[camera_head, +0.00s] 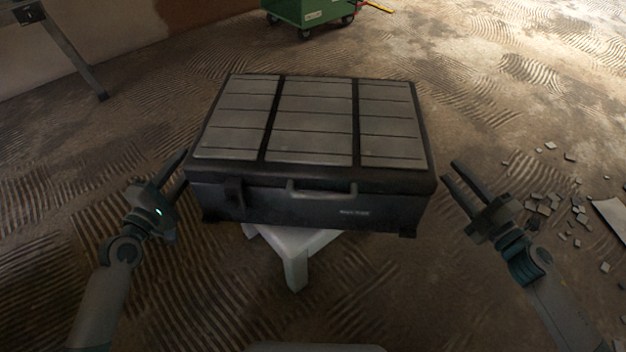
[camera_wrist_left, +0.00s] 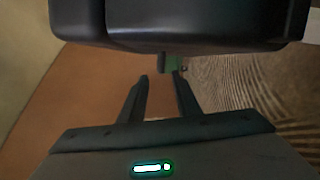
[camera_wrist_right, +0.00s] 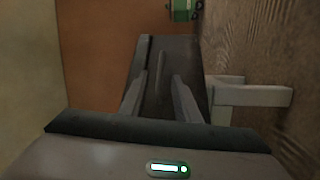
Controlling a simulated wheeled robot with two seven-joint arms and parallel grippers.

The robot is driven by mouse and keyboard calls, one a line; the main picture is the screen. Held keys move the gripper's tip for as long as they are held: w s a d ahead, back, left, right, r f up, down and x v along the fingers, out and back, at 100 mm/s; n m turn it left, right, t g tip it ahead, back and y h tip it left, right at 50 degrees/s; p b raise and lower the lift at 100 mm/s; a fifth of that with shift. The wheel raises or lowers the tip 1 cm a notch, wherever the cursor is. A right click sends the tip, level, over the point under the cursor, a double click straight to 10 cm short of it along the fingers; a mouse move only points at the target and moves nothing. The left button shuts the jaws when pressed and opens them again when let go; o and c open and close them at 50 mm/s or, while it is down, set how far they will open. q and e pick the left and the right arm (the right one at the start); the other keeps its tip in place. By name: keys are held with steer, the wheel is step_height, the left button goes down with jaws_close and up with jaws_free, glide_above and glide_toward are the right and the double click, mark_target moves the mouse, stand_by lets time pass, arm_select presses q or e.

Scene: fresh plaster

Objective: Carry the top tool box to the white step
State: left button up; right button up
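One dark tool box (camera_head: 310,205) with grey lid panels (camera_head: 315,120) and a front handle lies flat above a white step (camera_head: 295,245). It seems to rest on the step, whose top is mostly hidden under it. The box also shows at the top of the left wrist view (camera_wrist_left: 180,20). My left gripper (camera_head: 184,168) is open and empty, beside the box's left front corner. My right gripper (camera_head: 453,171) is open just off its right side. In the right wrist view the step (camera_wrist_right: 250,95) shows right of the open fingers (camera_wrist_right: 158,85).
A green wheeled cabinet (camera_head: 308,10) stands at the back against the far floor. A grey leg of some stand (camera_head: 80,60) is at the back left. Broken tile pieces (camera_head: 550,205) lie on the right. The ridged floor around the step is otherwise clear.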

steer(key=shift+v, duration=0.9)
arm_select(q)
steer(key=shift+p, duration=0.4)
arm_select(e)
steer(key=shift+r, duration=0.2)
